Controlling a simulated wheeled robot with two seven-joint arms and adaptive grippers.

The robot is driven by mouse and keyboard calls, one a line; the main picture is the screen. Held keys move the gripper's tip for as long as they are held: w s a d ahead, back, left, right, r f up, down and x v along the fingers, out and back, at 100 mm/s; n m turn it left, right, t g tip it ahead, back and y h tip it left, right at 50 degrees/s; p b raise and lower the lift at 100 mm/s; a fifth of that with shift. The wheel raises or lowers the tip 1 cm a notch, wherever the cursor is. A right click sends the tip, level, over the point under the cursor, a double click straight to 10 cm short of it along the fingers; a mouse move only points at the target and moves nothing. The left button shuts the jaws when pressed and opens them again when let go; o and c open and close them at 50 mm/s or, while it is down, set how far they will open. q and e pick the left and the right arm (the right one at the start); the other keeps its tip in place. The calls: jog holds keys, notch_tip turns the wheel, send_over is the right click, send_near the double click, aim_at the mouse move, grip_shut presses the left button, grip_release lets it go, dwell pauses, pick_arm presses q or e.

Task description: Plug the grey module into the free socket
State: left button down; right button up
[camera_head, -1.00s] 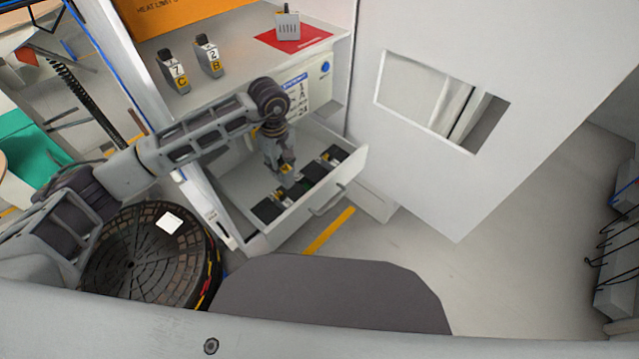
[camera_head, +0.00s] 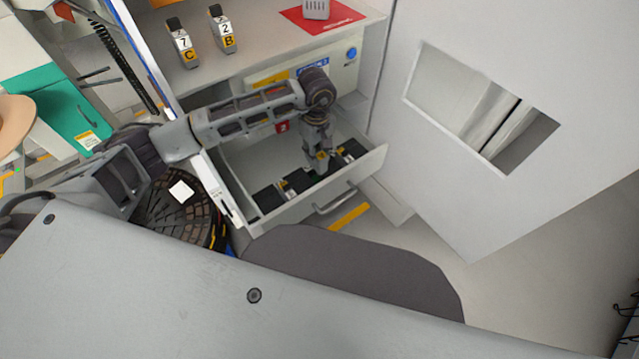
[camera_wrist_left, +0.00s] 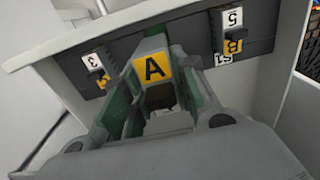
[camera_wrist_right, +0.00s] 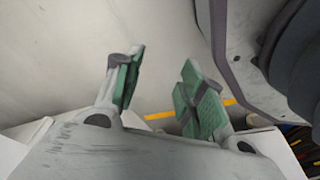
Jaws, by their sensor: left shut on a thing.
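My left gripper (camera_head: 318,165) points down into the open drawer (camera_head: 300,205). In the left wrist view its two green-padded fingers (camera_wrist_left: 160,100) are shut on a grey module with a yellow A label (camera_wrist_left: 152,70). The module sits between two dark units in the row, one labelled 3 (camera_wrist_left: 95,66) and one labelled 5 (camera_wrist_left: 232,40). The module's lower end and the free socket are hidden, so I cannot tell whether it is seated. My right gripper (camera_wrist_right: 163,82) is open and empty in the right wrist view, over the floor; it is not in the head view.
Modules 7 C (camera_head: 183,45) and 2 B (camera_head: 223,30) stand on the shelf above the drawer. Another grey block (camera_head: 316,9) stands on a red mat (camera_head: 340,14). A white panel with a window (camera_head: 430,150) stands to the right. A round dark reel (camera_head: 170,225) is at left.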

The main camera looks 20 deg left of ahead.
aim_at(317, 172)
pick_arm(q)
notch_tip(317, 172, down, 5)
jog(key=shift+f, duration=0.1)
jog(key=shift+f+b, duration=0.3)
jog(key=shift+f, duration=0.2)
pick_arm(e)
jog(key=shift+w+a+r, duration=0.3)
jog(key=shift+a+r, duration=0.1)
jog(key=shift+r, duration=0.25)
pick_arm(q)
jog(key=shift+f, duration=1.85)
pick_arm(e)
jog(key=shift+w+a+r, duration=0.15)
jog(key=shift+w+r, duration=0.35)
jog(key=shift+r, duration=0.1)
